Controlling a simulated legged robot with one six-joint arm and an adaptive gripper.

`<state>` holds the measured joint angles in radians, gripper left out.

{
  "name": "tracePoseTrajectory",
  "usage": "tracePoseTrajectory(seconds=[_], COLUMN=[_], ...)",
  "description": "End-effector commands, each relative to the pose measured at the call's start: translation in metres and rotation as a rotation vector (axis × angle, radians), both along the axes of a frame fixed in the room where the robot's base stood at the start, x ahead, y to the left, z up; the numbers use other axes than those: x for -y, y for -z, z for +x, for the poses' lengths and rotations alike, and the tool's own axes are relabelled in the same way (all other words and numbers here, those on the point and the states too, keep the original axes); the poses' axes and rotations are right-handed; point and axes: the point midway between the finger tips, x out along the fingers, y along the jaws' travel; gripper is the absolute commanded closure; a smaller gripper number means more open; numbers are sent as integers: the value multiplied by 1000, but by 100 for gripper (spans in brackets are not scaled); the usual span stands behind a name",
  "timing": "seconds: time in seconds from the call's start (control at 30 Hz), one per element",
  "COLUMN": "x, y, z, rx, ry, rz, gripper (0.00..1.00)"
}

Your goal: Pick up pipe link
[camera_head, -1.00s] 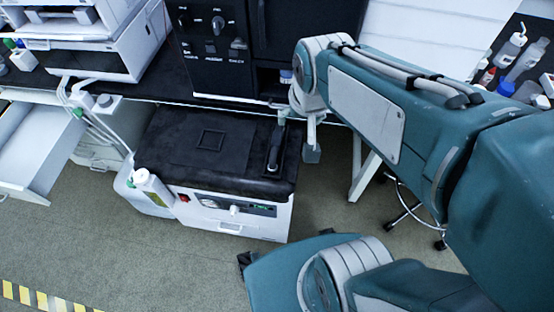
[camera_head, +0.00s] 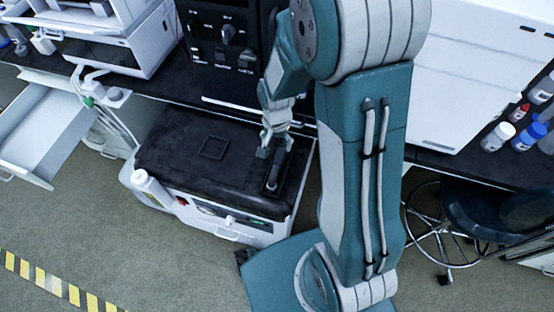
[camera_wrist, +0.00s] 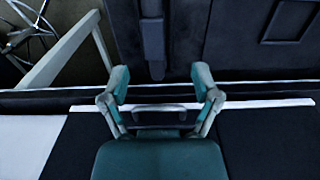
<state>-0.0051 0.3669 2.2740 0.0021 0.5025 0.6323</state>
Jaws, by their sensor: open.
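The pipe link (camera_head: 275,171) appears to be the dark, upright or tilted piece at the right end of the black top of the floor-standing machine (camera_head: 170,150). In the wrist view a dark elongated piece (camera_wrist: 153,42), likely the same pipe link, lies ahead of the fingers, near top centre. My gripper (camera_head: 273,147) is just above and behind the pipe link in the head view. In the wrist view my gripper (camera_wrist: 160,74) has its two fingers apart with nothing between the tips. Dark on dark makes the pipe link's outline hard to read.
A black bench (camera_head: 175,92) with a black control unit (camera_head: 222,50) stands behind the machine. An open white drawer (camera_head: 62,135) is at left. A white bottle (camera_head: 148,183) stands at the machine's left front. A stool (camera_head: 450,215) is at right.

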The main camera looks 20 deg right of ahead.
Motion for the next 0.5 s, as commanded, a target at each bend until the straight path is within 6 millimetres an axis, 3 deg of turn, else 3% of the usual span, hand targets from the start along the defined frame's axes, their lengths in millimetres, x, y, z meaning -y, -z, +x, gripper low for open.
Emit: tracePoseTrajectory(seconds=[0.27, 0.5], x=[0, 1], y=[25, 59], z=[-1, -2], rx=[0, -2], ry=[0, 0], rz=[-1, -1], gripper=[20, 20])
